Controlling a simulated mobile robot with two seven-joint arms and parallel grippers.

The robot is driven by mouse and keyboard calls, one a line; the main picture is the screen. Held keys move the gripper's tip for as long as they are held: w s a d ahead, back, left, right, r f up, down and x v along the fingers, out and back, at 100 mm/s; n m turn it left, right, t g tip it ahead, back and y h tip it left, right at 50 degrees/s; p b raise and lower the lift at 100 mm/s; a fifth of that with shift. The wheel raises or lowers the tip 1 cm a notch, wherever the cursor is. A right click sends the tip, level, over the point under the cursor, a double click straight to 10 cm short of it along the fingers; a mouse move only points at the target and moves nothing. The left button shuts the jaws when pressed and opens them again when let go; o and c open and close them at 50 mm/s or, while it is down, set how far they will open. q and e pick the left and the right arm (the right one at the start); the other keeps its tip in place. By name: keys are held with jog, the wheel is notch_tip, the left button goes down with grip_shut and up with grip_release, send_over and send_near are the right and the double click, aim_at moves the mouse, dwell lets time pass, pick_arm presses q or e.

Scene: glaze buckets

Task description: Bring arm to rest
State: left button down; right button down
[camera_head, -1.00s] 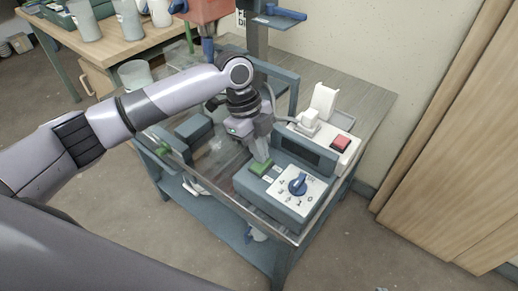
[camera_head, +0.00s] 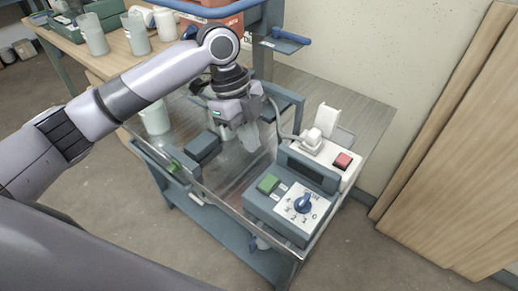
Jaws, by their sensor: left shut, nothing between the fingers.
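My left arm comes in from the left, and its gripper (camera_head: 250,138) points down above the metal top of the blue cart. The gripper is shut with nothing in it. It is behind and to the left of the blue-grey control box (camera_head: 290,212), apart from the green button (camera_head: 268,184). My right gripper is not in view.
A white power strip with a red switch (camera_head: 342,161) and a plug (camera_head: 312,138) lies behind the box. Translucent buckets (camera_head: 135,33) stand on the wooden table at the back left. A blue handle (camera_head: 291,36) juts out above the cart. Wooden panels (camera_head: 455,150) lean at the right.

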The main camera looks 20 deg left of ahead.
pick_arm(q)
jog(key=shift+s+a+r, duration=0.1)
jog(key=shift+a+r, duration=0.2)
jog(key=shift+r, duration=0.4)
jog(key=s+d+f+n+t+h, duration=0.2)
jog(key=s+d+f+n, duration=0.4)
jog(key=s+f+n, duration=0.5)
jog(key=s+a+f+n+t+y, duration=0.2)
jog(key=s+a+f+n+y, duration=0.35)
jog(key=s+a+n, duration=0.55)
jog(key=w+f+m+t+h+p, duration=0.2)
jog(key=w+f+t, duration=0.3)
jog(key=f+t, duration=0.1)
jog(key=shift+w+d+f+t+p, duration=0.3)
jog(key=shift+d+t+p, duration=0.15)
jog(key=shift+t, duration=0.15)
